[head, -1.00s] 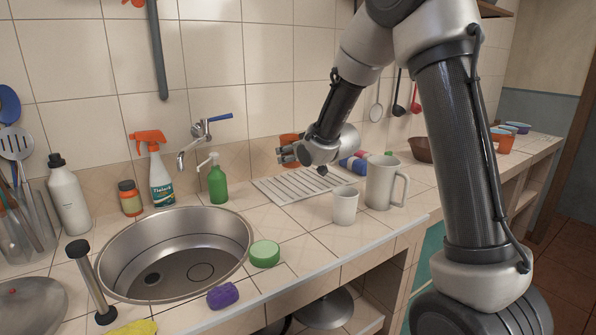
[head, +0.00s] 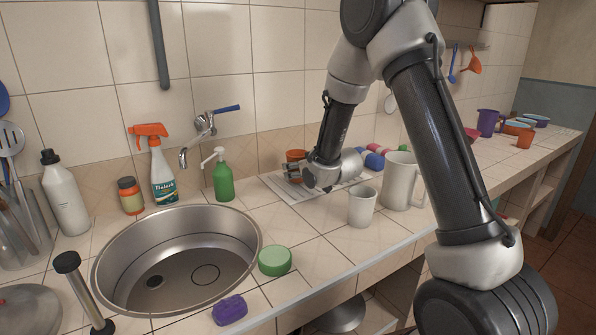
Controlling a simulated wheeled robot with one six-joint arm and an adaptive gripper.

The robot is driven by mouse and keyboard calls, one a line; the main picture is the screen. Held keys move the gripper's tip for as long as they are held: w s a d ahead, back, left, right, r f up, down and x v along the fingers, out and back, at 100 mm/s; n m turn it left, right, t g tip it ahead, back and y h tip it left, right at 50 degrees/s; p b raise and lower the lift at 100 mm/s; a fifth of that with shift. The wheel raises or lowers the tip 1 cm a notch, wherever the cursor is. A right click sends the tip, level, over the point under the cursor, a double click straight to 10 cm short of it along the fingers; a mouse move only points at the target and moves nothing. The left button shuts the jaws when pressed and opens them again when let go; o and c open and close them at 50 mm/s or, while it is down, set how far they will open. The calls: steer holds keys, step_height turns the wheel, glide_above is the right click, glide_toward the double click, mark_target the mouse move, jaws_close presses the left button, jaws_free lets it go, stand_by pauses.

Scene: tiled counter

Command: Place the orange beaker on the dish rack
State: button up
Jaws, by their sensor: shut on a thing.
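The orange beaker (head: 296,156) shows in the head view behind my gripper (head: 290,172), at the back of the counter. My gripper is shut on it, and the fingers and wrist hide its lower part. The dish rack (head: 277,184) is a pale, flat slatted rack right of the sink. The beaker and gripper are over the rack, low and near its far side. The beaker looks upright. I cannot tell whether its base touches the slats.
A white cup (head: 362,207) and a white pitcher (head: 398,182) stand right of the rack, close to my arm. A green soap bottle (head: 223,178) stands left of it. The round sink (head: 180,262) and a green round container (head: 274,262) are nearer the front left.

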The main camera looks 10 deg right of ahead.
steer(key=shift+f, duration=0.25)
steer(key=shift+f, duration=0.1)
steer(key=o, duration=1.3)
steer(key=shift+s+r, duration=0.15)
steer(key=shift+r, duration=0.05)
steer(key=v, duration=0.7)
steer(key=shift+s, duration=0.1)
steer(key=shift+d, duration=0.1)
steer(key=shift+r, duration=0.1)
